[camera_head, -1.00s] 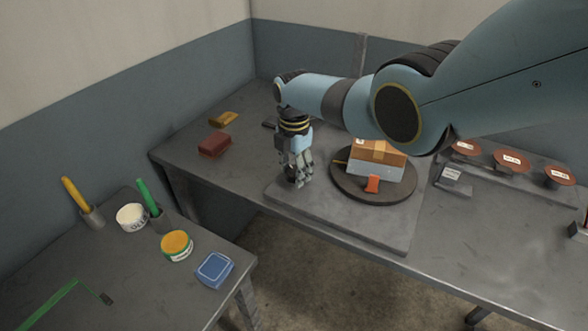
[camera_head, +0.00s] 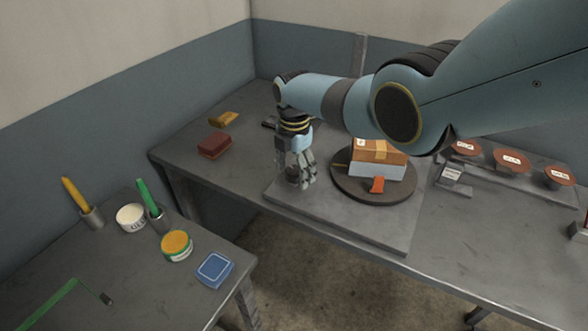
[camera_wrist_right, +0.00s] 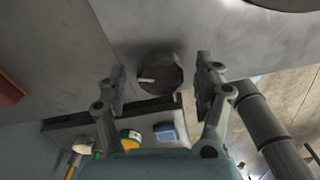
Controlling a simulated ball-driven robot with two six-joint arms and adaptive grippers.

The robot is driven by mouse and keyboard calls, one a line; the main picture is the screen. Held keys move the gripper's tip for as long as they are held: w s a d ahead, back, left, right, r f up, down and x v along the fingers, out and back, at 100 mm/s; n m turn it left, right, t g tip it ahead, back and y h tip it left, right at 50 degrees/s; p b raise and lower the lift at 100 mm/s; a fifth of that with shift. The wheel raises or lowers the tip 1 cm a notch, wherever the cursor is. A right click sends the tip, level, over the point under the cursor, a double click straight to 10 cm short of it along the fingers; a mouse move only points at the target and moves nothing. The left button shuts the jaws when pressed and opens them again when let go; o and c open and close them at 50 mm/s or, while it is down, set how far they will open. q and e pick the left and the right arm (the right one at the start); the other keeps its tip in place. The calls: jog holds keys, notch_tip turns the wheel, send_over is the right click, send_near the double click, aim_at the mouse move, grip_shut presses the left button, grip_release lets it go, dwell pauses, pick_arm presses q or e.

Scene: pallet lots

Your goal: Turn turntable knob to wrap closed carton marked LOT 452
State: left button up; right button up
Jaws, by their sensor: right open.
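The brown carton (camera_head: 378,150) sits closed on the round dark turntable (camera_head: 348,190), a pale band around its lower part. No lot number is readable on it. An orange tab (camera_head: 377,185) is at the turntable's front edge. My right gripper (camera_head: 303,182) points down at the left part of the grey base plate (camera_head: 370,220). In the right wrist view, the dark round knob (camera_wrist_right: 160,73) with a white mark lies between the spread fingers of the right gripper (camera_wrist_right: 162,88), with gaps at both sides. The head view mostly hides the knob behind the fingers. My left gripper is not in view.
A dark red block (camera_head: 214,145) and a yellow piece (camera_head: 224,118) lie left of the gripper. Several red-brown round containers (camera_head: 511,158) stand at the right. A nearer table holds pens, two tubs (camera_head: 177,246) and a blue box (camera_head: 215,268). A floor gap separates the tables.

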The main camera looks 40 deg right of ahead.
aim_at(294, 170)
jog(key=shift+r, duration=0.1)
notch_tip(294, 170, up, 12)
dwell(0.5)
jog(key=shift+f, duration=0.2)
dwell(0.8)
